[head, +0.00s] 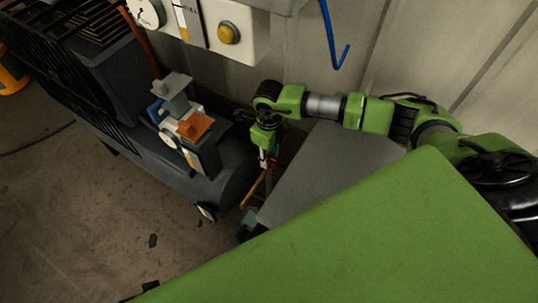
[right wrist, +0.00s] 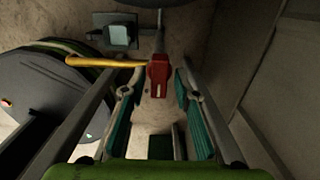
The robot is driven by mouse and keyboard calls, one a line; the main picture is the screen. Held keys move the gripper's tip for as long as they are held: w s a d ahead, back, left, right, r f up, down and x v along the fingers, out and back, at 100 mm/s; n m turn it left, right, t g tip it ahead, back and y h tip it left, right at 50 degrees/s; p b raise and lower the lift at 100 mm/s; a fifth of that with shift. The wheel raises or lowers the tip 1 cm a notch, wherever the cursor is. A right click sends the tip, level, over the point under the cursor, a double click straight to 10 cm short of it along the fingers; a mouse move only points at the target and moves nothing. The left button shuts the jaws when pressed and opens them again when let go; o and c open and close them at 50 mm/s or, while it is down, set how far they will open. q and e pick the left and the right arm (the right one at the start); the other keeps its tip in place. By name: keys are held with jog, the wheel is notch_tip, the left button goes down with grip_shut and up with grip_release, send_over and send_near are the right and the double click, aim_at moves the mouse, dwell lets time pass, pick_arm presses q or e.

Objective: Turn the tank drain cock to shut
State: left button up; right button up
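The drain cock has a yellow lever (head: 254,188) and a red part (right wrist: 158,76) on a grey stem. It sits beside the end of the dark compressor tank (head: 232,172). In the right wrist view the yellow lever (right wrist: 103,62) sticks out to the left of the red part, beyond the left finger's tip. My right gripper (head: 267,158) points down at the cock. In the right wrist view its teal-padded fingers (right wrist: 157,92) are apart, with the red part between their tips and gaps on both sides. My left gripper is not visible.
A regulator with an orange block (head: 194,126) stands on the tank. A control box with a yellow button (head: 229,33) hangs on the wall above. A teal block (right wrist: 119,35) on a dark plate lies near the cock. Open floor (head: 90,210) is at left.

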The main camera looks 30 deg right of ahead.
aim_at(269, 157)
dwell(0.3)
notch_tip(269, 157, up, 8)
jog(key=shift+f, duration=0.25)
jog(key=shift+s, duration=0.1)
dwell(0.6)
